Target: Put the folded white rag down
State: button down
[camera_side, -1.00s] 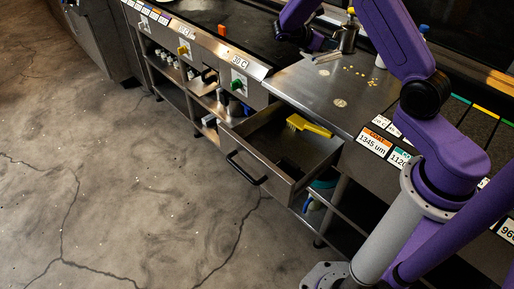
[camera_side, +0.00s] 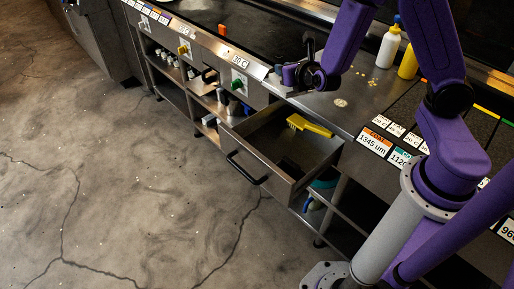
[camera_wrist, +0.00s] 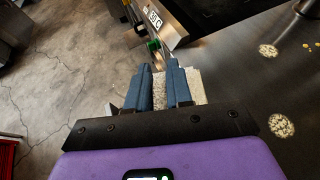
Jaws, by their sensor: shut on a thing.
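My gripper (camera_wrist: 161,76) is shut on the folded white rag (camera_wrist: 194,88), which shows between and to the right of the blue fingers in the wrist view. In the side view my gripper (camera_side: 290,77) is low near the front edge of the steel counter (camera_side: 352,118), at the right end of the griddle. Only a small pale strip of the rag (camera_side: 287,93) shows there beneath the fingers. I cannot tell whether the rag touches the counter.
An open drawer (camera_side: 242,158) below the counter holds a yellow brush (camera_side: 309,126). A white bottle (camera_side: 389,47) and a yellow bottle (camera_side: 408,63) stand behind my arm. Pale crumbs and a round spot (camera_side: 341,103) mark the counter. A green knob (camera_wrist: 153,45) is close ahead.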

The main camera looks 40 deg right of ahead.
aim_at(288, 94)
jog(key=s+a+n+y, duration=0.1)
jog(key=s, duration=0.1)
jog(key=s+a+f+n+y, duration=0.1)
jog(key=s+a+y, duration=0.1)
jog(key=s+a+n+y, duration=0.1)
jog(key=s+a, duration=0.1)
jog(key=shift+a+f+n+t, duration=0.2)
jog(key=shift+f+n+t, duration=0.2)
jog(key=shift+s+f, duration=0.15)
jog(key=shift+f, duration=0.15)
notch_tip(288, 94, down, 12)
jog(key=f, duration=0.1)
jog(key=f+x, duration=0.1)
jog(key=x, duration=0.4)
jog(key=a+f+x, duration=0.1)
jog(key=x, duration=0.4)
jog(key=s+f+x, duration=0.1)
jog(key=x, duration=0.5)
jog(key=shift+s+a, duration=0.1)
jog(key=shift+a, duration=0.05)
jog(key=shift+w+f, duration=0.25)
jog(key=shift+f, duration=0.1)
jog(key=shift+w+f, duration=0.1)
jog(key=shift+f, duration=1.45)
